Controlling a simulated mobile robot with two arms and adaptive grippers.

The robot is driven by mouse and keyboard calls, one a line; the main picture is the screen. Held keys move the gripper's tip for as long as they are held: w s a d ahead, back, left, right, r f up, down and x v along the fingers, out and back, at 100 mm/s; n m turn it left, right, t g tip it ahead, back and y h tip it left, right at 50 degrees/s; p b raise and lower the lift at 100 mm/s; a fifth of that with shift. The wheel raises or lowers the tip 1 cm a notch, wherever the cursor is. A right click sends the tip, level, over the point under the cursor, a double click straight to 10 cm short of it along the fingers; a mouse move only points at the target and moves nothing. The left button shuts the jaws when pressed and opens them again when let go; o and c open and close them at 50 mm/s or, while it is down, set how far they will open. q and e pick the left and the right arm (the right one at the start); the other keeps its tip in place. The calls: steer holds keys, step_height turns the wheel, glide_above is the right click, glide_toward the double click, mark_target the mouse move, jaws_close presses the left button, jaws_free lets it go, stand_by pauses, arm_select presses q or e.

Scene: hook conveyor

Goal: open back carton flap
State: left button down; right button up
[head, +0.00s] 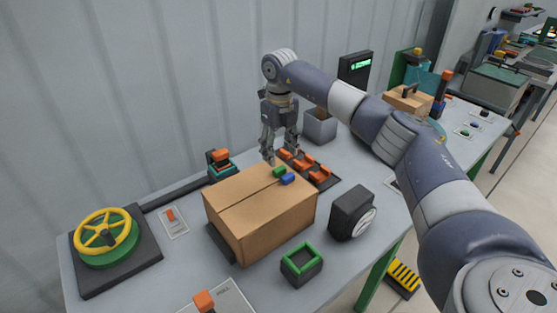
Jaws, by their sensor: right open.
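The brown carton (275,219) stands on the table with its top closed. A seam runs across the top, with the back flap (235,187) lying flat on the far side of it. My right gripper (280,155) points down, open and empty, just above or behind the carton's far right corner. I cannot tell whether a fingertip touches the carton. My left gripper is out of view.
An orange-pronged rack (305,164) sits close behind the carton on the right. A yellow handwheel (104,231) is at left, and an orange-topped device (220,163) is behind. A green-rimmed box (301,260) and a dark dial unit (352,212) stand in front and right.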

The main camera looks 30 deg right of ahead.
mark_target(279, 168)
step_height(279, 168, down, 3)
steer(key=shift+w+f+p, duration=0.1)
steer(key=shift+w+p, duration=0.05)
steer(key=shift+p, duration=0.25)
step_height(279, 168, down, 2)
steer(key=shift+w+f, duration=0.1)
steer(key=shift+w, duration=0.05)
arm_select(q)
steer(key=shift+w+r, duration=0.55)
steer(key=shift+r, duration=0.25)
arm_select(e)
jaws_close()
